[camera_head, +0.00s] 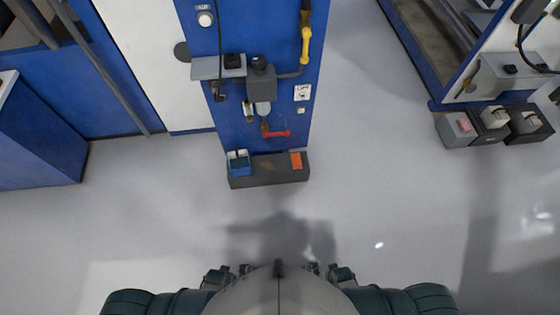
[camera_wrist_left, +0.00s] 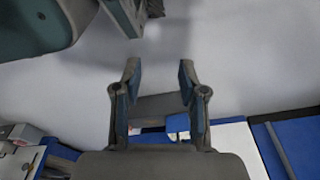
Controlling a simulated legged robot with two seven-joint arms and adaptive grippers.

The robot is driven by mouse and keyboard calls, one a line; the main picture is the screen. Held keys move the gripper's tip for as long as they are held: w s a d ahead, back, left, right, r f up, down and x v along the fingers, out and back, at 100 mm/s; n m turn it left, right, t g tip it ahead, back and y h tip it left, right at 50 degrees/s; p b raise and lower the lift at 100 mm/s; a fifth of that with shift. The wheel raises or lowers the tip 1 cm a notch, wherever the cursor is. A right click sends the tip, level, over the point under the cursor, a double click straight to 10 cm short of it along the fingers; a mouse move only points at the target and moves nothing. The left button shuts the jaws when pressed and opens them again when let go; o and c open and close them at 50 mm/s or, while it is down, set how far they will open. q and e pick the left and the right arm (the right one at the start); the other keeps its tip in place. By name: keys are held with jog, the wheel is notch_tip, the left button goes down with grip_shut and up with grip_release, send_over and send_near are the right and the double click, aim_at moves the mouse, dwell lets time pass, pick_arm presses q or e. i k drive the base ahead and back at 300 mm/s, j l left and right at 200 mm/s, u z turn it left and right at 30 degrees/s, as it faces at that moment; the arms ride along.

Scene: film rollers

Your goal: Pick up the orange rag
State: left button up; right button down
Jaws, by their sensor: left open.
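The orange rag (camera_head: 296,160) is a small orange patch on the right part of a grey ledge (camera_head: 268,176) at the foot of a blue panel. My left gripper (camera_wrist_left: 158,72) is open and empty in the left wrist view, with its two fingers apart. A grey block shows beyond and between the fingers there. In the head view, dark parts of my arms show low down, well short of the ledge; the state of my right gripper is too small to tell.
A blue and white container (camera_head: 238,161) stands on the ledge's left end. The blue panel (camera_head: 285,80) above carries a yellow pipe (camera_head: 305,45) and a red handle (camera_head: 276,133). Grey bins (camera_head: 458,129) stand at the right. The floor before the ledge is clear.

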aim_at(296, 163)
jog(key=i+l+u, duration=0.2)
jog(key=u, duration=0.2)
jog(key=i+l+u, duration=0.15)
jog(key=l+u, duration=0.2)
jog(key=i+l+u, duration=0.1)
jog(key=l+u, duration=0.3)
